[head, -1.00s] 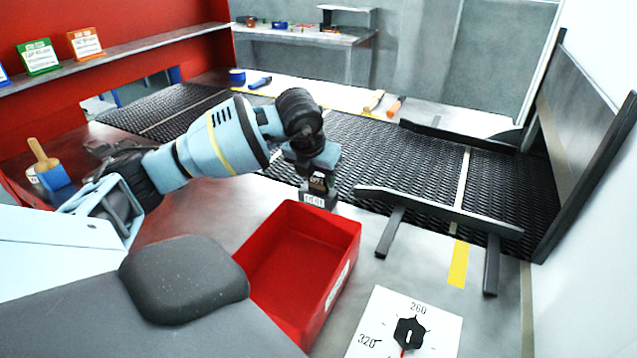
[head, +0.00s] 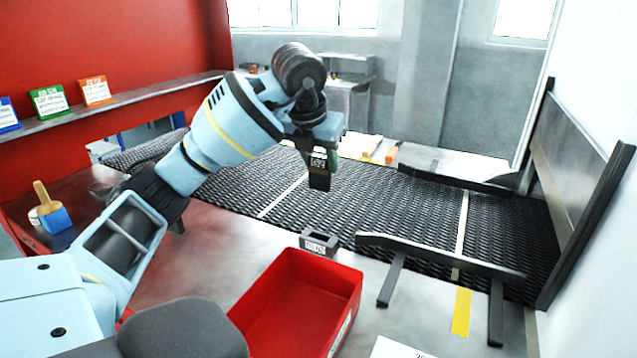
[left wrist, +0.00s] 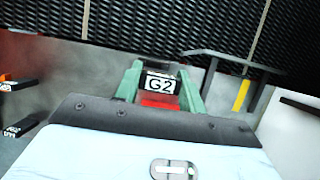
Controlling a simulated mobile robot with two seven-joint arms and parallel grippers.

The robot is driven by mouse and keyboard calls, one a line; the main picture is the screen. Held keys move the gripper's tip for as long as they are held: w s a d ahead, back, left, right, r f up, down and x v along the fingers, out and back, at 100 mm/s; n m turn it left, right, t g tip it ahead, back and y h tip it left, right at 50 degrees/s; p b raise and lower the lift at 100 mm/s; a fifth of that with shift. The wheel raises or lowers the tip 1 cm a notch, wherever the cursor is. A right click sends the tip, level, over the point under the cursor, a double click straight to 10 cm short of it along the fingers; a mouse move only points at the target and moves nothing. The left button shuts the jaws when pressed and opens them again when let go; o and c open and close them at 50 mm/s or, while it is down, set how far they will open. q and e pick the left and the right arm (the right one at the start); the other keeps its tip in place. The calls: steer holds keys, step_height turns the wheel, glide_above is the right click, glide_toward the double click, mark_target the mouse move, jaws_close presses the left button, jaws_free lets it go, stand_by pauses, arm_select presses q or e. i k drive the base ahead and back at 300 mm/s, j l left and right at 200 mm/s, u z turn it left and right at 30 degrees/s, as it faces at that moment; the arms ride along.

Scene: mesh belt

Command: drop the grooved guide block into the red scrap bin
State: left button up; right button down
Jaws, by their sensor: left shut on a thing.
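The guide block (head: 320,172) is small and dark, with a white label. My left gripper (head: 318,155) is shut on it and holds it in the air, above and behind the red scrap bin. In the left wrist view the block (left wrist: 160,82) sits between the two green fingers (left wrist: 160,88), its label reading G2. I cannot make out its groove. The red scrap bin (head: 345,297) stands open on the table, nearer to me, and its visible inside is empty. My right gripper is out of view.
A grey labelled holder (head: 319,243) stands just behind the bin. A black mesh belt (head: 400,210) runs behind, with a dark guide rail (head: 440,255) on posts to the right.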

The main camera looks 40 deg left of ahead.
mark_target(288, 328)
steer(key=k, duration=1)
